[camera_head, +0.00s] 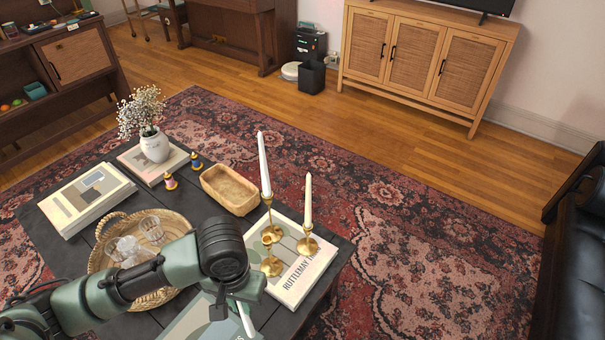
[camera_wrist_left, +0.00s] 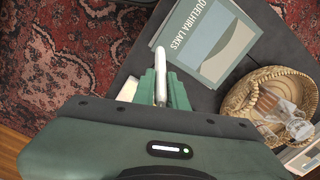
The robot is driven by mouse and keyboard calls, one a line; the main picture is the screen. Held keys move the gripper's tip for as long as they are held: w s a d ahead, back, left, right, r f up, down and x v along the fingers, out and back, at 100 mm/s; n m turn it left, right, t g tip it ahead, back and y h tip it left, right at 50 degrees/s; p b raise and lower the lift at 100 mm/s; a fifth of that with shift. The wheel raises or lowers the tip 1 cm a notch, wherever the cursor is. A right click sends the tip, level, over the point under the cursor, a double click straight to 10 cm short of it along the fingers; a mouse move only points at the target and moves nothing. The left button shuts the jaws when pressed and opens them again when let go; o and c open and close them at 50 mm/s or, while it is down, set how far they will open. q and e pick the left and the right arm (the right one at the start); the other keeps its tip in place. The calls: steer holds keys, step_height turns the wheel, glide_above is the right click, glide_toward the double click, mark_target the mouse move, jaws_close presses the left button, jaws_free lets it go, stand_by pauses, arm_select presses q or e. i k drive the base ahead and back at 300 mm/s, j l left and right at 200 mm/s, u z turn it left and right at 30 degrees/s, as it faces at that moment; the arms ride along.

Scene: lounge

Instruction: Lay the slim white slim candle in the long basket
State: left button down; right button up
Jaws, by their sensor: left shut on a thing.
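My left gripper (camera_head: 238,304) is over the near part of the dark coffee table and is shut on a slim white candle (camera_head: 246,322). In the left wrist view the candle (camera_wrist_left: 161,65) sticks out from between the green fingers (camera_wrist_left: 161,90). The long basket (camera_head: 232,201), tan and oblong, stands on the far side of the table and looks empty. It is well apart from the gripper, farther back. My right gripper is not in view.
Brass holders (camera_head: 308,246) stand on a book right of the basket; two bear tall candles (camera_head: 264,165), one is empty. A round wicker tray (camera_head: 103,262) with glasses, a flower vase (camera_head: 155,147), two small figures (camera_head: 170,182) and books (camera_head: 88,200) share the table (camera_head: 52,255).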

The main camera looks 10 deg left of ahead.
mark_target(229, 194)
steer(key=i+l+z, duration=0.4)
steer(key=i, duration=0.3)
steer(key=i+z, duration=0.4)
steer(key=i, duration=0.25)
steer(key=i+l+u, duration=0.2)
steer(key=i, duration=0.85)
steer(key=i+j+u, duration=0.15)
steer(key=i+u, duration=0.4)
steer(key=u, duration=0.25)
steer(key=i+u, duration=0.4)
steer(key=i+l+u, duration=0.1)
steer(key=u, duration=0.3)
steer(key=i+j+u, duration=0.1)
steer(key=u, duration=0.35)
steer(key=i+u, duration=0.25)
steer(key=u, duration=0.2)
steer(key=i+u, duration=0.2)
steer(key=u, duration=0.25)
steer(key=i+u, duration=0.2)
steer(key=u, duration=0.25)
steer(key=i+l+u, duration=0.15)
steer(key=u, duration=0.3)
steer(key=i+l+u, duration=0.2)
steer(key=j, duration=0.1)
